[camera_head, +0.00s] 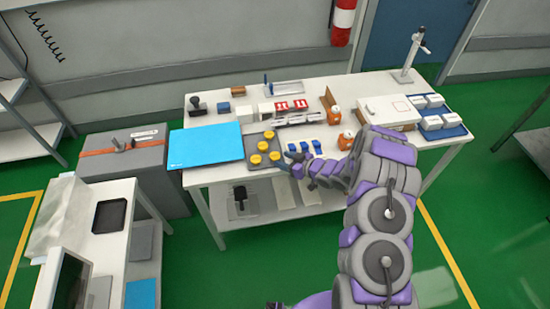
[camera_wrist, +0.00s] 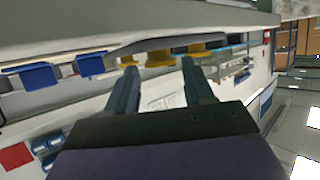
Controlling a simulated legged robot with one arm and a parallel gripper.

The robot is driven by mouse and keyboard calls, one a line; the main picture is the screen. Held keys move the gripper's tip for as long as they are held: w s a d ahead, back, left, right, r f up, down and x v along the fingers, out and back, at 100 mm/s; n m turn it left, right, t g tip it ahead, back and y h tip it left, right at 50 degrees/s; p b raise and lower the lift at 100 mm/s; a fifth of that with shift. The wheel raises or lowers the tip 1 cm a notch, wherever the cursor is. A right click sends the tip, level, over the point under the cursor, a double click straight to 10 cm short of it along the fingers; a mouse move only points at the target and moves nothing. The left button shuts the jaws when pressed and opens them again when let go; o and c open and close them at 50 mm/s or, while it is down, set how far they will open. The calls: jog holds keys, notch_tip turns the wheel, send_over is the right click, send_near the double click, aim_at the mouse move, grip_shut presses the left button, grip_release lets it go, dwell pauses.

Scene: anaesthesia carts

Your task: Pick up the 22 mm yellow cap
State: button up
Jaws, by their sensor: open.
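Several yellow caps (camera_head: 263,146) sit on a grey tray (camera_head: 249,143) on the white table. They look alike in size, so I cannot tell which is the 22 mm one. My gripper (camera_head: 291,157) is just right of the tray, close to the caps. In the wrist view my gripper (camera_wrist: 158,66) is open, with nothing between its fingers. That view is rolled over. A yellow cap (camera_wrist: 160,57) shows beyond the gap between the fingertips, and another (camera_wrist: 196,47) is near the right fingertip. Both appear apart from the fingers.
Blue pieces (camera_head: 304,147) lie on the table just right of my gripper. A bright blue sheet (camera_head: 206,146) lies left of the tray. Orange-and-white items (camera_head: 346,140) and a white box (camera_head: 389,112) stand to the right. Red-and-white boxes (camera_head: 291,106) stand behind the tray.

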aim_at(278, 157)
jog(key=shift+b+x, duration=0.35)
jog(key=shift+x, duration=1.6)
jog(key=shift+r, duration=0.1)
jog(key=c, duration=0.7)
jog(key=shift+r, duration=0.1)
